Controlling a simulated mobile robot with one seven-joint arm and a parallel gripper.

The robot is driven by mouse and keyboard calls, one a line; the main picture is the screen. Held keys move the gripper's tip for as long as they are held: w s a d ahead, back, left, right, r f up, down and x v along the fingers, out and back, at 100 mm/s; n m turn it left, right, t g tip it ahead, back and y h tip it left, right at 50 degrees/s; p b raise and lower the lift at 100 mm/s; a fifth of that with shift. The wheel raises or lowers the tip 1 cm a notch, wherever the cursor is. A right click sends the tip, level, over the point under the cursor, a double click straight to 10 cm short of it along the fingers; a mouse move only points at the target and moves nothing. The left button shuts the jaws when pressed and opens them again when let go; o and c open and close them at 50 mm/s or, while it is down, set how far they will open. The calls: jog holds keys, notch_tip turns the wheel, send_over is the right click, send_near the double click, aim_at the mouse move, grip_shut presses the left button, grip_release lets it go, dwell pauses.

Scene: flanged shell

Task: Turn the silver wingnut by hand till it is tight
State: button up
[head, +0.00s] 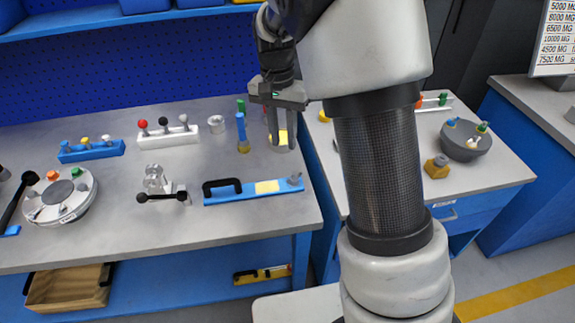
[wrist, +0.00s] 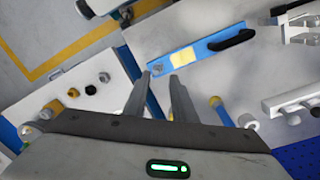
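A blue plate (head: 225,197) with a black handle and a yellow label lies on the bench. A small grey-silver piece (head: 294,180) at its right end looks like the wingnut, but its wings are too small to make out; it also shows in the wrist view (wrist: 158,69). My gripper (head: 293,143) is in the air above the bench, just behind that end of the plate in the head view. In the wrist view my gripper's two fingers (wrist: 160,77) are apart, with nothing between them. The fingertips point toward the silver piece, with no visible contact.
A blue post (head: 241,128) and a pale cylinder with yellow stand close to my gripper. A silver flanged part (head: 155,180) with a black lever and a white round fixture (head: 60,200) are further left. A second bench with a grey bowl (head: 466,143) stands right, across a gap.

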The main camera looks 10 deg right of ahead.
jog(key=s+a+f+n+h+b, duration=0.1)
jog(key=a+f+n+b, duration=0.1)
jog(key=n, duration=0.7)
jog(key=n+t+h+b, duration=0.25)
jog(key=n+b, duration=0.55)
jog(key=n, duration=1.3)
send_near(290, 178)
jog(key=x, duration=0.8)
grip_shut()
